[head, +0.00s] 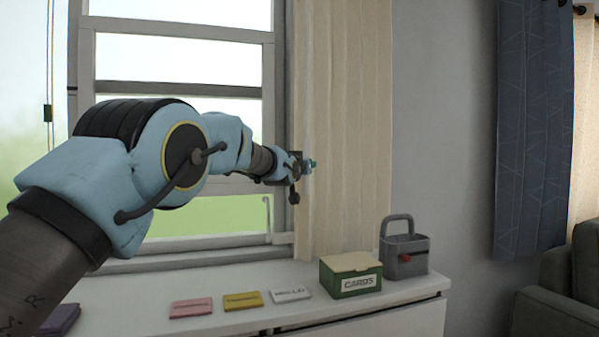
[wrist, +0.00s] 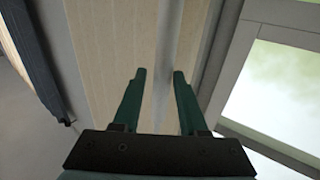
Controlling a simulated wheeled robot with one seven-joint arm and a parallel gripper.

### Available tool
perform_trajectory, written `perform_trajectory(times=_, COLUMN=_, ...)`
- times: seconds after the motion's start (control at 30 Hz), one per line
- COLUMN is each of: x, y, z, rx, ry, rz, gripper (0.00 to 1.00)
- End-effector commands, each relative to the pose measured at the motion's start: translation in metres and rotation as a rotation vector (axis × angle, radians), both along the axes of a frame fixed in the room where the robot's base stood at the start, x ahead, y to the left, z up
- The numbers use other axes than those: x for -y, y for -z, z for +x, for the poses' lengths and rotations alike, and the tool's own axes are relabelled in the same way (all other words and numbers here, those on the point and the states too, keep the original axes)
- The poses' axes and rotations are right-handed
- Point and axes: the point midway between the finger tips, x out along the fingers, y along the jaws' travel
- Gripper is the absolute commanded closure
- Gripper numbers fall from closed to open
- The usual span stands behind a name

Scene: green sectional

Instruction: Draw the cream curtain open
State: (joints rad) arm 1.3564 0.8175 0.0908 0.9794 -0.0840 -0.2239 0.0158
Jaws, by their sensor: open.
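The cream curtain (head: 345,125) hangs in vertical folds at the right side of the window in the head view, and most of the window glass to its left is uncovered. My gripper (head: 311,163) is at the curtain's left edge, about halfway up the visible cloth. In the wrist view, my gripper (wrist: 159,76) has its two green fingers apart, with cream curtain cloth (wrist: 110,35) and a paler, shaded fold ahead of and between the tips. I cannot tell whether the fingers touch the cloth.
A white cabinet top (head: 130,300) runs under the window, carrying cards, a green card box (head: 350,277) and a grey caddy (head: 405,254). A navy curtain (head: 533,130) and a dark sofa (head: 560,290) stand at right. The window frame (head: 268,100) is close left of my gripper.

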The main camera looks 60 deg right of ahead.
Motion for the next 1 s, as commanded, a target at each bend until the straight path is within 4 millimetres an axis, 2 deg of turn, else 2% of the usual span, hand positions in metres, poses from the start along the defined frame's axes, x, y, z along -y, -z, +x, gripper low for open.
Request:
perform_trajectory(times=0.3, x=-0.051, y=0.003, z=-0.016, rx=-0.001, ry=0.001, rz=-0.001, gripper=0.58)
perform_trajectory(times=0.5, x=-0.072, y=0.001, z=-0.023, rx=0.0, ry=0.001, rz=-0.002, gripper=0.58)
perform_trajectory(times=1.0, x=-0.078, y=0.0, z=-0.025, rx=0.0, ry=0.001, rz=-0.001, gripper=0.58)
